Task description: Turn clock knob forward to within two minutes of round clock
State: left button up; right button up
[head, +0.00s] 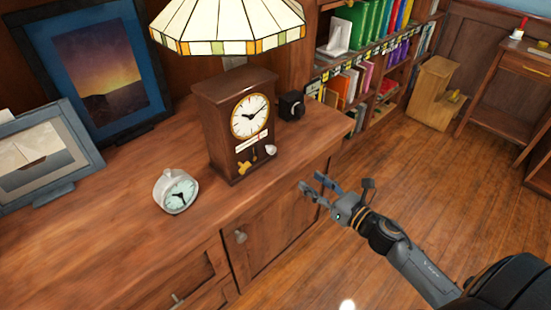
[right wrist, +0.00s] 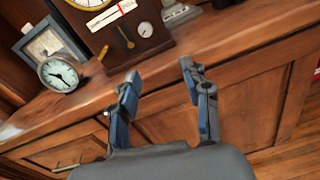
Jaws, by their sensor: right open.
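The wooden mantel clock (head: 237,125) stands upright on the cabinet top, its round white dial (head: 249,116) facing front. A black knob-like piece (head: 291,105) is at its right side; I cannot tell if it is attached. The small round clock (head: 176,191) sits to the left, near the front edge. Both clocks also show in the right wrist view, the wooden clock (right wrist: 125,45) cut off at the top and the round clock (right wrist: 60,75) at left. My right gripper (head: 312,185) is open and empty, in front of the cabinet, apart from both clocks. My left gripper is out of view.
A stained-glass lamp shade (head: 228,25) hangs over the wooden clock. Two picture frames (head: 102,70) (head: 42,155) stand at the left. The cabinet top (head: 110,235) is bare at front left.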

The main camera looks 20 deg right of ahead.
aim_at(274, 152)
jog(key=w+a, duration=0.2)
jog(key=w, duration=0.2)
jog(key=w+a+r+n+p, duration=0.1)
jog(key=w, duration=0.3)
jog(key=w+a+r+n+y+p, duration=0.1)
jog(key=w+a, duration=0.1)
jog(key=w, duration=0.3)
jog(key=shift+a+r, duration=0.15)
jog(key=shift+a, duration=0.2)
grip_shut()
